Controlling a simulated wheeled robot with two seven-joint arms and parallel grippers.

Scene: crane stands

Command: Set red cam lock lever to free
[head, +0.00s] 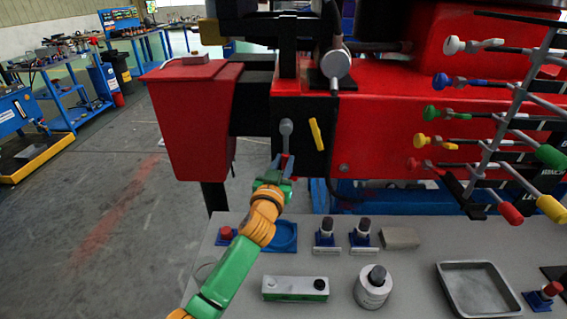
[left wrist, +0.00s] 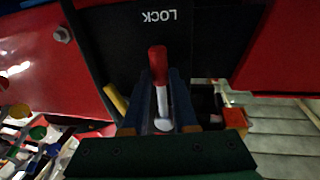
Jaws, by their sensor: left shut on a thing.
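The red cam lock lever (left wrist: 158,66) has a red grip end and a pale grey shaft. In the left wrist view its red end points toward the upside-down word LOCK on the black panel (left wrist: 115,40). In the head view its round grey hub (head: 286,128) shows above my left gripper (head: 284,168), with the lever hanging down from it. My left gripper, whose fingers show in the left wrist view (left wrist: 161,105), is shut on the lever, one finger on each side. In the head view the gripper hides most of the red end. My right gripper is not in view.
A yellow lever (head: 316,134) sits close to the right of the red lever. A red bin-shaped box (head: 190,115) stands at left. The grey table (head: 235,285) below carries several small parts and a metal tray (head: 440,272). A rack of coloured handles (head: 510,110) is at right.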

